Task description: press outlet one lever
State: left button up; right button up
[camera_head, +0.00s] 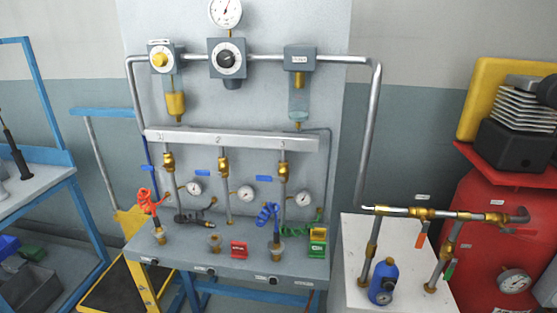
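A blower bench has a grey manifold bar (225,139) with three outlet pipes below it, marked by small numbers. The leftmost outlet has a brass valve (169,162) with a small blue lever (148,168) sticking out to its left, roughly level. The middle outlet has a similar blue lever (202,172), and the right outlet has another blue lever (252,176). Neither of my grippers shows in the head view, so nothing is seen touching the levers.
Gauges (194,188), an orange coiled hose (147,202), a blue coiled hose (268,214) and a dark tool (193,217) crowd the bench (185,258). A white stand (350,245) with pipes and a red tank (478,225) stand to the right.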

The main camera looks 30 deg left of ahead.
aim_at(144, 167)
jog(key=u, duration=0.4)
jog(key=i, duration=0.45)
jog(key=u, duration=2.7)
